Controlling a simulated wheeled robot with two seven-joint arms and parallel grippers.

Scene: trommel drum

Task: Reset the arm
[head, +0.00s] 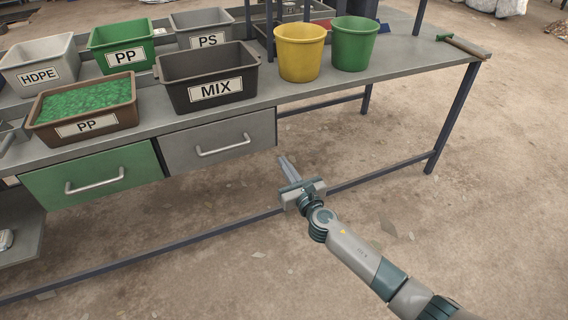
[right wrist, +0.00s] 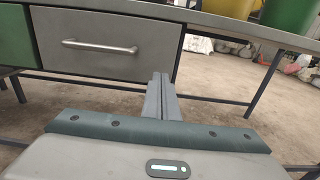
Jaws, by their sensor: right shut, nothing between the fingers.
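My right gripper (head: 286,164) is in front of the workbench, below the bench top and just right of the grey drawer (head: 219,141). Its fingers are together and hold nothing. In the right wrist view the shut fingers (right wrist: 161,95) point forward, with the grey drawer (right wrist: 105,45) ahead and to the left. I see no contact between the gripper and the drawer. The right arm comes in from the lower right. My left gripper does not show in either view.
The bench top (head: 416,67) carries a black MIX bin (head: 208,73), a brown PP bin of green flakes (head: 83,110), other labelled bins, a yellow bucket (head: 300,52) and a green bucket (head: 353,44). A green drawer (head: 90,180) is shut. Bench legs and a low rail (head: 380,172) stand nearby. The floor at right is clear.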

